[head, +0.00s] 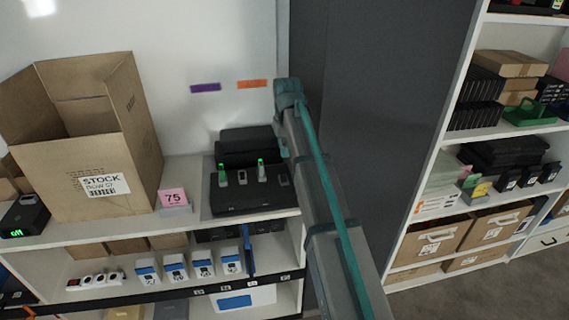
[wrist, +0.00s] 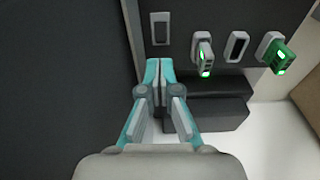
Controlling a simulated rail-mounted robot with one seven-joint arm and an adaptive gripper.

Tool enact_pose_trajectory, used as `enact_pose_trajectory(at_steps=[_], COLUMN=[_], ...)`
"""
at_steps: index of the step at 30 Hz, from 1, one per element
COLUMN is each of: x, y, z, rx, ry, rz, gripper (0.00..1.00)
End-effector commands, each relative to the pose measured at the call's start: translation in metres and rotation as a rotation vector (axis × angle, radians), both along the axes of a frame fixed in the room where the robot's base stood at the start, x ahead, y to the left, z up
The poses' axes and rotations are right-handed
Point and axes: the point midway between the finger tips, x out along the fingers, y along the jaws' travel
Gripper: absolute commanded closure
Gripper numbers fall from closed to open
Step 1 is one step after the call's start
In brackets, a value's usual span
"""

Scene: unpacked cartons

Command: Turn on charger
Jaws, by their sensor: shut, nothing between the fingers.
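A black charging panel (head: 235,200) with a row of light-rimmed slots lies on the upper shelf. Two slots hold upright pieces with green lights, one at left (head: 222,175) and one further right (head: 261,170). The wrist view shows the panel (wrist: 215,18) flipped, with the lit pieces to the right. In the head view my arm mostly hides the gripper. A black box with a green display (head: 22,215) stands at far left.
An open stock carton (head: 95,160) and a pink 75 sign (head: 173,197) stand left of the panel. A black case (head: 245,146) is behind it. A tall dark panel (head: 370,100) rises close on the right. Small boxes fill the shelf below.

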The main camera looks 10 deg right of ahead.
Motion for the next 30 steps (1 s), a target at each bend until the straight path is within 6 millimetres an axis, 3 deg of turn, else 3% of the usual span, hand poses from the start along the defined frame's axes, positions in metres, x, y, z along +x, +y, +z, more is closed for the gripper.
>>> enact_pose_trajectory(at_steps=[9,20,30], x=[-0.002,-0.002,0.011], y=[0.000,0.000,0.001], z=[0.023,0.025,0.029], rx=[0.000,0.000,0.000], ry=[-0.001,-0.001,0.002], rz=[0.000,0.000,0.000], gripper=[1.00,1.00,1.00])
